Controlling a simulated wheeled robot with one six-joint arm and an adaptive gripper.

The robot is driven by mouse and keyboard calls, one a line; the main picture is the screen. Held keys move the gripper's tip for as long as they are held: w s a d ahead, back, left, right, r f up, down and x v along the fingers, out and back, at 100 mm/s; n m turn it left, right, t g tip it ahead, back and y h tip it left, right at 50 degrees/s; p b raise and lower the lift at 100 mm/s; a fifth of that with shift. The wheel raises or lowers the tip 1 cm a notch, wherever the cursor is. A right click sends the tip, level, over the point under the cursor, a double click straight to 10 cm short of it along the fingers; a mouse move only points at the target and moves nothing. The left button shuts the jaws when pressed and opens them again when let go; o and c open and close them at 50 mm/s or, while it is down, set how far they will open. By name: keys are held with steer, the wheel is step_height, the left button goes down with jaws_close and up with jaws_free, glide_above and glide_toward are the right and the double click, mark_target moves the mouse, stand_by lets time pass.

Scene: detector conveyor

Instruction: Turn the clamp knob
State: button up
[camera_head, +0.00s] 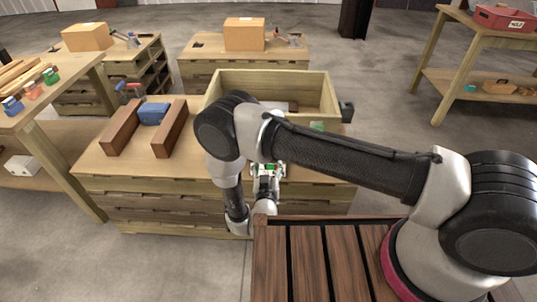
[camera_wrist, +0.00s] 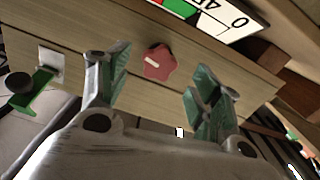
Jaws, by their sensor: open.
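The clamp knob (camera_wrist: 159,62) is a red, lobed knob with a pale bar mark on its face. In the wrist view it sits on the pale wooden front, between and beyond my fingertips. My gripper (camera_wrist: 160,88) is open, one green-padded finger on each side of the knob in the picture, and nothing is between the pads. I cannot tell the exact gap from the fingertips to the knob. In the head view my gripper (camera_head: 267,170) is at the wooden workbench, partly behind my arm, and the knob is hidden there.
In the wrist view a label with red, green and black marks (camera_wrist: 205,15) is above the knob, and a white plate (camera_wrist: 51,65) is at left. In the head view a wooden box (camera_head: 270,80), two brown blocks (camera_head: 122,127) and a blue piece (camera_head: 153,113) are on the workbench.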

steer(key=w, duration=0.6)
steer(key=shift+w+d, duration=0.1)
steer(key=shift+w, duration=0.1)
steer(key=c, duration=1)
